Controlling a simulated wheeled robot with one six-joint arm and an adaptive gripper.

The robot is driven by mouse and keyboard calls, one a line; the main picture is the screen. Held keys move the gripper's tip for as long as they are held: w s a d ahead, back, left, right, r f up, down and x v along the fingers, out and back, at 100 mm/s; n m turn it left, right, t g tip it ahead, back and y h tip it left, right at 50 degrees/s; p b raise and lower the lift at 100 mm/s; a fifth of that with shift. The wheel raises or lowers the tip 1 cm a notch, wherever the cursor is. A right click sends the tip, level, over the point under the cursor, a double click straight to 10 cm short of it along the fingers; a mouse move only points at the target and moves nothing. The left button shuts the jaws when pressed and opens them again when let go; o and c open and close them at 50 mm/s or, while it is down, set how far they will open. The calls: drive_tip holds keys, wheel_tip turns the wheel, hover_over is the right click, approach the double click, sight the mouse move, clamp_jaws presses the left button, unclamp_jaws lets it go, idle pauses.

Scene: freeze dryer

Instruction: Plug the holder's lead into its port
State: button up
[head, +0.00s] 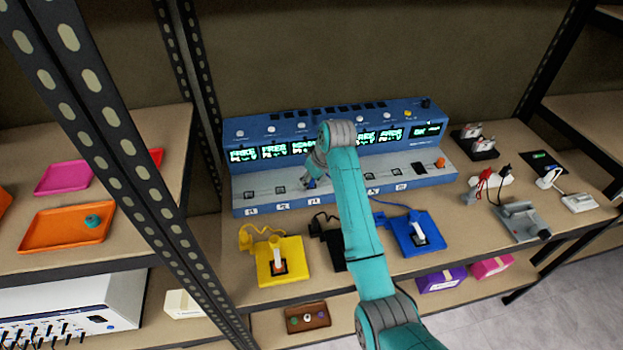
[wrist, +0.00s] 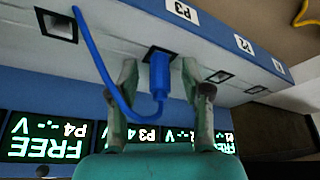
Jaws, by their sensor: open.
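A blue console (head: 257,130) carries a row of ports on its grey front ledge (head: 430,178). The blue holder (head: 405,236) stands on the shelf in front, right of my arm; its blue lead runs left behind the arm. In the wrist view the blue plug (wrist: 160,76) is at the P3 port (wrist: 152,52), in line with its opening; how deep it sits I cannot tell. My gripper (wrist: 160,88) is open, with a finger on either side of the plug. In the head view my gripper (head: 310,182) is at the ledge, partly hidden by my arm.
A yellow holder (head: 298,268) and a black holder (head: 338,262), partly behind my arm, stand left of the blue one. Displays (wrist: 45,137) for P4 and P3 show dashes. The P2 port (wrist: 220,76) looks empty. A grey device (head: 520,222) stands at right.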

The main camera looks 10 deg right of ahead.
drive_tip(key=v, duration=1.2)
